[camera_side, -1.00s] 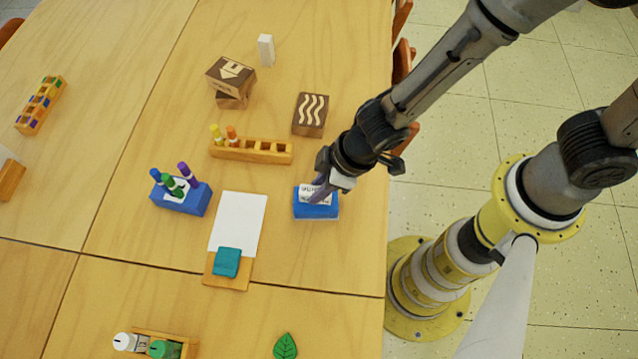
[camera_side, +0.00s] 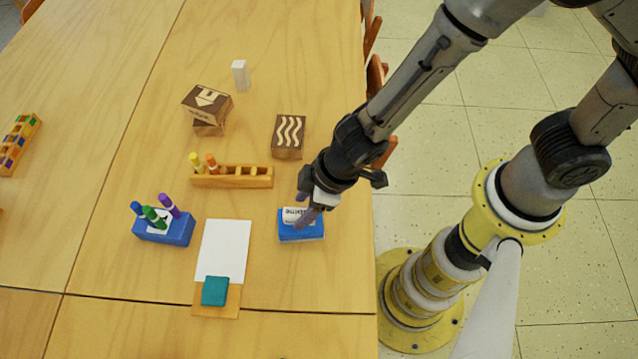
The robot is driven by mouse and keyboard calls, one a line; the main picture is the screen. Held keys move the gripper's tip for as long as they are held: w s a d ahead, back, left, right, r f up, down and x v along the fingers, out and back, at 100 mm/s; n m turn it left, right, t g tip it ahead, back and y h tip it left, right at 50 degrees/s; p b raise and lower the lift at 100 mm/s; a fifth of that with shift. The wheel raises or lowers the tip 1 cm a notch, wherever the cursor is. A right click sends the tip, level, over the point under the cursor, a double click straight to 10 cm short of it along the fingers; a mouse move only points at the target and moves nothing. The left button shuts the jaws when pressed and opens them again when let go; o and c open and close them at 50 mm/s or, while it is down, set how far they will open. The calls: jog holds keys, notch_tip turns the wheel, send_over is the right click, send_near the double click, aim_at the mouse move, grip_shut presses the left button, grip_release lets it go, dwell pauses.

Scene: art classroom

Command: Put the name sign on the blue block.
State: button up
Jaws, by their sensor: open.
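The name sign (camera_side: 292,214) is a small white card with dark lettering. It shows at the top of the blue block (camera_side: 301,234), seemingly resting on it; whether it lies flat or tilted is hard to tell. The block is on the table, right of the white paper. My gripper (camera_side: 307,216) is just above the sign's right side, with its fingers open. The fingers cover part of the sign, and I cannot tell whether they touch it.
A second blue block (camera_side: 178,234) on the left holds several markers. A wooden rack (camera_side: 232,180), a wavy-patterned block (camera_side: 288,137), stacked brown blocks (camera_side: 207,107) and a white block (camera_side: 241,75) stand further back. A paper clipboard (camera_side: 222,250) with a teal block (camera_side: 215,291) lies between.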

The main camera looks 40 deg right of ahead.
jog(key=v, duration=1.1)
dwell(0.6)
jog(key=shift+r, duration=0.1)
jog(key=s+d+r+m+t+h, duration=0.1)
jog(key=d+r+m, duration=0.2)
jog(key=d+r, duration=0.55)
jog(key=d+r+m+t+h, duration=0.1)
jog(key=d+r+m, duration=0.3)
jog(key=d, duration=0.8)
jog(key=s+d+r+m+h, duration=0.1)
jog(key=s+d+r+m, duration=0.1)
jog(key=s+d, duration=0.3)
jog(key=shift+s+r, duration=0.45)
jog(key=shift+s, duration=0.4)
